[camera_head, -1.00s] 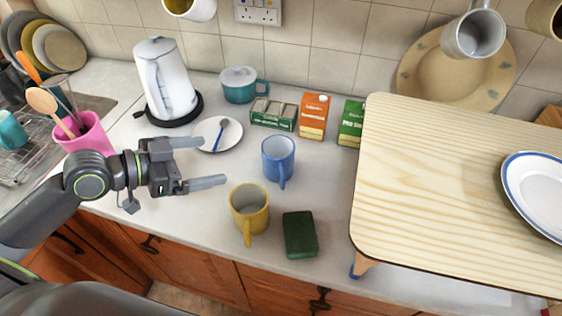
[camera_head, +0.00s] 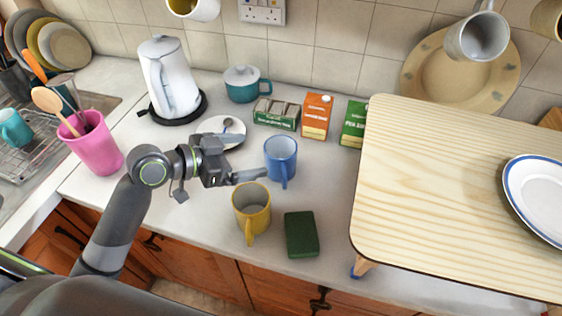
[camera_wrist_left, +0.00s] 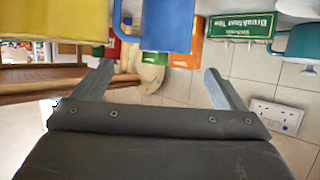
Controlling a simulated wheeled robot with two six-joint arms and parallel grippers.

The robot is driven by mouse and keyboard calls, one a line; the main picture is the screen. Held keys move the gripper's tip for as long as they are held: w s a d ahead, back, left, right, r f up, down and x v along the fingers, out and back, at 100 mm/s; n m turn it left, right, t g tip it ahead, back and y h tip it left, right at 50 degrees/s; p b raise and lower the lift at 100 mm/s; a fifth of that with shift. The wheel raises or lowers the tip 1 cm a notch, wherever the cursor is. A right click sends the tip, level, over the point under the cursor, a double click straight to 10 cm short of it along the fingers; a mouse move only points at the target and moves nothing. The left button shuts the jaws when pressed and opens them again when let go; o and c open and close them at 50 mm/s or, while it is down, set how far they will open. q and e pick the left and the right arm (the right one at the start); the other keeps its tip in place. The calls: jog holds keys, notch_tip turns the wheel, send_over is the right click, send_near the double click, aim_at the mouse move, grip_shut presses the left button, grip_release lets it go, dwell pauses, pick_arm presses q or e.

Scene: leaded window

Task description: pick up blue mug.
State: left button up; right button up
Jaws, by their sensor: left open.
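The blue mug (camera_head: 281,160) stands upright on the counter in the head view, its handle toward the front. My left gripper (camera_head: 252,162) is open just left of the mug, fingers pointing right toward it. In the left wrist view the blue mug (camera_wrist_left: 166,24) appears at the top centre, ahead of and between the two spread fingers (camera_wrist_left: 160,88). The fingers look empty. The right gripper is not seen.
A yellow mug (camera_head: 251,211) stands close in front of the blue mug. A dark green box (camera_head: 301,234) lies beside it. A saucer (camera_head: 222,130), green tea box (camera_head: 276,113) and orange carton (camera_head: 317,116) are behind. A wooden board (camera_head: 450,190) stands right.

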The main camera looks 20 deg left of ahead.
aim_at(268, 149)
pick_arm(q)
jog(key=x, duration=0.2)
jog(key=p+x, duration=0.1)
jog(key=x, duration=0.1)
jog(key=p+x, duration=0.1)
jog(key=x, duration=0.1)
jog(key=shift+w+r, duration=0.15)
jog(key=shift+w, duration=0.4)
jog(key=shift+w+d+f, duration=0.3)
jog(key=shift+c, duration=0.3)
jog(key=c, duration=1.5)
